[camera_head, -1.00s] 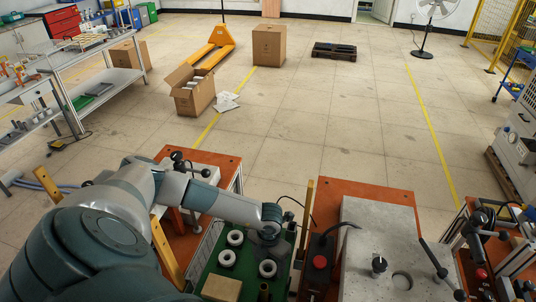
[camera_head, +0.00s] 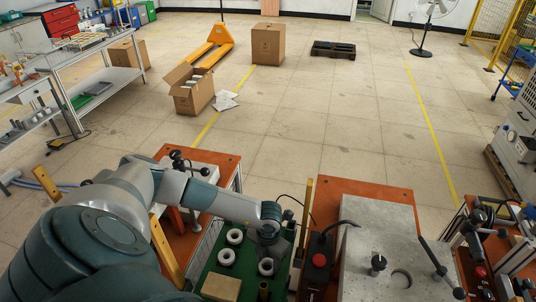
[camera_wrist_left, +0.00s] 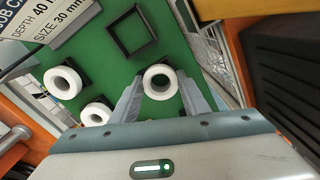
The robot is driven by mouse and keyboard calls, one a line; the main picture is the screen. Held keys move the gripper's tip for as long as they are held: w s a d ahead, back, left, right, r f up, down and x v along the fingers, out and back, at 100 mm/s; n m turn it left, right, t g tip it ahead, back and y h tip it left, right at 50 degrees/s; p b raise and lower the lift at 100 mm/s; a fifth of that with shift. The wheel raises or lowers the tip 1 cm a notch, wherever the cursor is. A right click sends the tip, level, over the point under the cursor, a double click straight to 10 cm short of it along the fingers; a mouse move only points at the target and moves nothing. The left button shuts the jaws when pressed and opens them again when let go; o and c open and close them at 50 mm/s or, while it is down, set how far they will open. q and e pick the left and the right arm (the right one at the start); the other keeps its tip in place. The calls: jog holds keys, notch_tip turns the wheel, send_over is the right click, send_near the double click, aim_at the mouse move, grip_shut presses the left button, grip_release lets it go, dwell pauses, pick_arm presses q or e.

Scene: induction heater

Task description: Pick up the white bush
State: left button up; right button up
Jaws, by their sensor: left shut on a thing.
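Several thick white ring bushes are on the green board (camera_head: 248,285) at the lower middle of the head view. Two are at its left, one upper (camera_head: 235,237) and one lower (camera_head: 227,257); the third white bush (camera_head: 266,268) is to the right, under my left gripper (camera_head: 267,252). In the left wrist view this third bush (camera_wrist_left: 148,76) is between my left fingertips, which are shut on it at its sides. Two other bushes (camera_wrist_left: 62,82) (camera_wrist_left: 97,114) are to its left there. I cannot tell whether the held bush is clear of the board. My right gripper is out of view.
An empty black square frame (camera_wrist_left: 130,35) is on the green board. A tan block (camera_head: 221,287) and a small brass cylinder (camera_head: 264,290) are at its near side.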

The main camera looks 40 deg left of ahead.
pick_arm(q)
notch_tip(320, 180, up, 18)
jog(key=b, duration=0.6)
dwell(0.5)
notch_tip(320, 180, up, 8)
jog(key=p, duration=0.3)
jog(key=shift+f, duration=0.25)
dwell(0.4)
dwell(0.4)
